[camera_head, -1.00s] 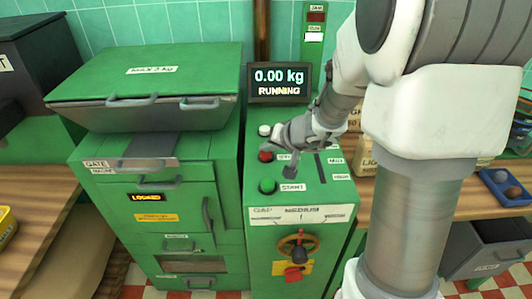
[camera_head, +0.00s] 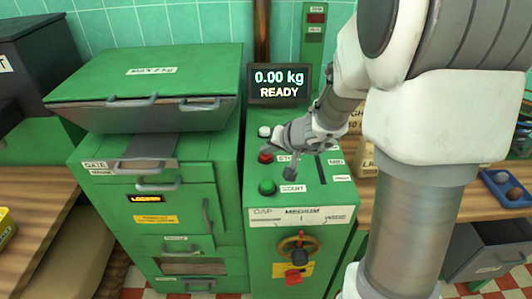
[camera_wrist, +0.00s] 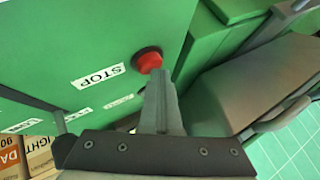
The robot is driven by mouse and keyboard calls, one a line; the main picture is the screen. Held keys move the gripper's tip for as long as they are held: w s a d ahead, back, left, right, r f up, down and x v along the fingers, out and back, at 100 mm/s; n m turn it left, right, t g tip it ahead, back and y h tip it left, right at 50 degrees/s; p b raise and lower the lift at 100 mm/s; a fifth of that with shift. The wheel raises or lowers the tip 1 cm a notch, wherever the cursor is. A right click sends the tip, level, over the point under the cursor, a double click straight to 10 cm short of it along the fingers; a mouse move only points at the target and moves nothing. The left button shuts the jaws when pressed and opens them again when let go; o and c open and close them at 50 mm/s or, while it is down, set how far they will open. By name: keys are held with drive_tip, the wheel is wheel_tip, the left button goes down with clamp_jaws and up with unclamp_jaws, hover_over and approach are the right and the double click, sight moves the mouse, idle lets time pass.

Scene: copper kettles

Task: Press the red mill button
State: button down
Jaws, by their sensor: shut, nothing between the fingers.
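The red button (camera_head: 265,157) sits beside the STOP label on top of the green control cabinet (camera_head: 318,215). It also shows in the wrist view (camera_wrist: 148,61) as a red dome in a dark ring. My gripper (camera_head: 271,146) is shut and empty, at the red button's far side. In the wrist view the closed fingertips (camera_wrist: 159,78) are right at the button's lower edge; I cannot tell if they touch it. The display (camera_head: 279,84) reads 0.00 kg and READY.
A green button (camera_head: 267,187) by the START label is nearer, and a pale button (camera_head: 264,132) is behind the red one. The green mill (camera_head: 150,155) with its lid stands to the left. A red knob (camera_head: 293,276) is on the cabinet front.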

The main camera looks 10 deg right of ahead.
sight(268, 158)
drive_tip(key=shift+r+p, duration=0.35)
drive_tip(key=shift+r, duration=0.45)
drive_tip(key=shift+r+p, duration=1.7)
drive_tip(key=shift+r, duration=0.85)
